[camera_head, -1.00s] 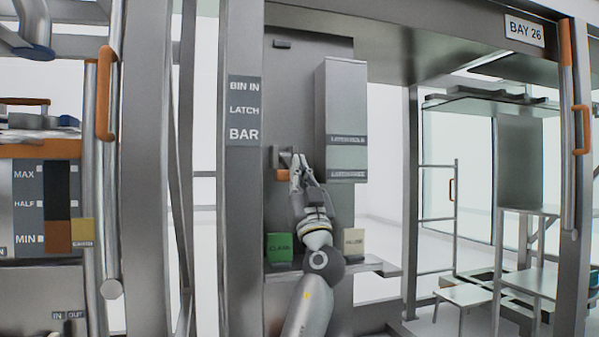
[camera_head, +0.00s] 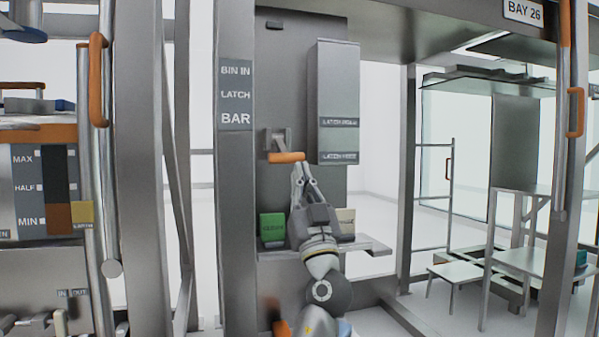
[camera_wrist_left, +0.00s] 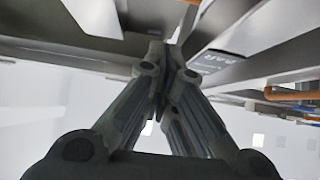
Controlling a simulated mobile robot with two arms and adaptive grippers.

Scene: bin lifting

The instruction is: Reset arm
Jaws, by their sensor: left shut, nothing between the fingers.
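My left gripper (camera_head: 303,170) is in the middle of the head view, its fingers pointing up and shut with nothing between them. Its fingertips are just below and slightly right of a small orange handle (camera_head: 286,157) on a grey latch block on the metal panel. They look apart from the handle, though the depth gap is hard to judge. In the left wrist view the two fingers (camera_wrist_left: 162,85) meet at their tips. My right gripper cannot be made out.
A grey box (camera_head: 333,90) hangs right of the latch. A green block (camera_head: 272,227) and a cream block (camera_head: 346,221) stand on a shelf (camera_head: 367,246) below. A "BIN IN LATCH BAR" post (camera_head: 236,180) rises at left. Bay 26 opens at right, with tables.

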